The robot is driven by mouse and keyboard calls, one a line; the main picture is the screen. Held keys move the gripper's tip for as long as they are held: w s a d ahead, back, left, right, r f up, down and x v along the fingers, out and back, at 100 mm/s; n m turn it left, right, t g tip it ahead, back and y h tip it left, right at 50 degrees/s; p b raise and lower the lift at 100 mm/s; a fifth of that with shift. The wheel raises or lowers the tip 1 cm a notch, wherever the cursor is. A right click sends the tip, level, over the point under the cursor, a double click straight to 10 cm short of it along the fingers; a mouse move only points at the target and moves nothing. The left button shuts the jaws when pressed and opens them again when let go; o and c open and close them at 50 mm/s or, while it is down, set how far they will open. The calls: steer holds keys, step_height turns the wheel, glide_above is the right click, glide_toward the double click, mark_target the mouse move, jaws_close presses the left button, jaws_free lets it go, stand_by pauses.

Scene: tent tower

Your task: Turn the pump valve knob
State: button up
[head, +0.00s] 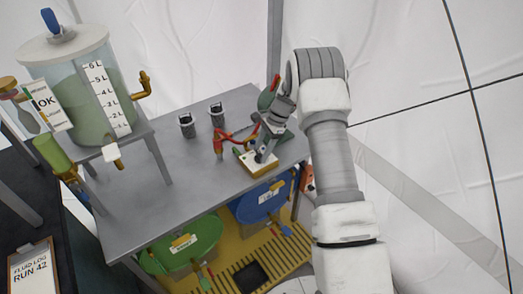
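A small device with a yellow and white base (262,166) sits near the right front edge of the grey table. It looks like the pump, with a red bent tube or handle (221,142) on its left side. My gripper (266,148) reaches down over this device from the right. The fingers are small and overlap the device, so I cannot tell whether they touch it, or whether they are open or shut. I cannot pick out the valve knob for certain; my gripper and wrist cover part of the device. A green part with a red tip (269,93) shows behind my wrist.
A clear tank (75,105) of greenish liquid stands on a raised stand at the left. Two small dark cups (187,125) stand on the grey table (150,195). Below are green (190,240) and blue (262,203) round containers. The table's middle is clear.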

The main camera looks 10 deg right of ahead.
steer(key=o, duration=0.3)
steer(key=shift+o, duration=0.2)
steer(key=v, duration=1.7)
steer(key=shift+d+p, duration=0.25)
steer(key=shift+p, duration=0.2)
steer(key=shift+r, duration=0.15)
steer(key=s+a+r+n+t+h, duration=0.1)
steer(key=s+a+r+n+t, duration=0.2)
steer(key=s+r, duration=0.55)
steer(key=s+a+r+n+h, duration=0.15)
steer(key=s+r+n, duration=0.25)
steer(key=s+r, duration=0.45)
steer(key=s+a+n+t+h, duration=0.1)
steer(key=s+a+n+t, duration=0.2)
steer(key=s+n, duration=0.5)
steer(key=s, duration=1.1)
steer(key=shift+r+t+h, duration=0.3)
steer(key=shift+r+h, duration=0.05)
